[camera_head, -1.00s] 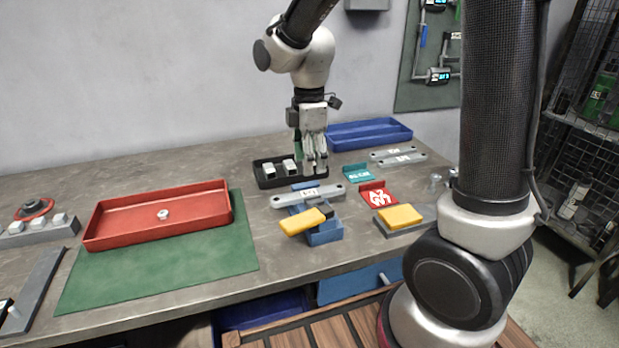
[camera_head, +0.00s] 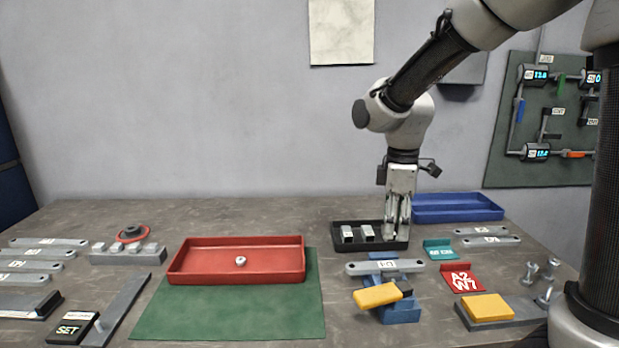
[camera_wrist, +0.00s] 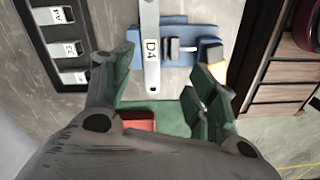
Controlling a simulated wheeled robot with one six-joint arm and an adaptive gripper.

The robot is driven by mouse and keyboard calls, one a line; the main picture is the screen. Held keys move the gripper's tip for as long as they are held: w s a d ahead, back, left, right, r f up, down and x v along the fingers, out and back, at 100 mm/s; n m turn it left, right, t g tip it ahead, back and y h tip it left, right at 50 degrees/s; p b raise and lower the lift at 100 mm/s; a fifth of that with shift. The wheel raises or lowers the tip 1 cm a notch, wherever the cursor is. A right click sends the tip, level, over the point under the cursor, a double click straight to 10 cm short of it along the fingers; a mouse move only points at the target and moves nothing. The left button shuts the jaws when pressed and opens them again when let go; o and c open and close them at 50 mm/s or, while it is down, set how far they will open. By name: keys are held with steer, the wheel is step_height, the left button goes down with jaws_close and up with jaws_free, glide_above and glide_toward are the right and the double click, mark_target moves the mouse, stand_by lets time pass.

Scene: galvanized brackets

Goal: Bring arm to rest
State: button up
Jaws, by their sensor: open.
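My gripper (camera_head: 397,232) hangs pointing down at the right end of a small black tray (camera_head: 345,245) in the head view. Its fingers are apart with nothing between them, as the wrist view (camera_wrist: 163,85) shows. A grey bracket marked D4 (camera_head: 370,268) lies across a blue fixture (camera_head: 402,311), in front of my gripper. Both also show in the wrist view, the bracket (camera_wrist: 150,75) and the fixture (camera_wrist: 205,32). Whether the fingertips touch anything is hard to tell.
A red tray (camera_head: 215,279) holding a small metal part sits on a green mat (camera_head: 230,322). A blue tray (camera_head: 455,215) stands right of my gripper. A yellow block (camera_head: 487,307), labelled plates and several grey brackets lie around. The wall space above the bench's left side is clear.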

steer(key=s+d+r+m+t, duration=0.2)
steer(key=s+d+r+m, duration=0.2)
steer(key=s+d+m, duration=0.3)
steer(key=s+d+r+m+t, duration=0.2)
steer(key=s+d+r+m, duration=0.2)
steer(key=s+d+m, duration=0.3)
steer(key=s, duration=0.4)
steer(key=shift+d+r+m+t, duration=0.3)
steer(key=shift+d+t, duration=0.05)
steer(key=shift+t, duration=0.05)
steer(key=shift+a, duration=0.1)
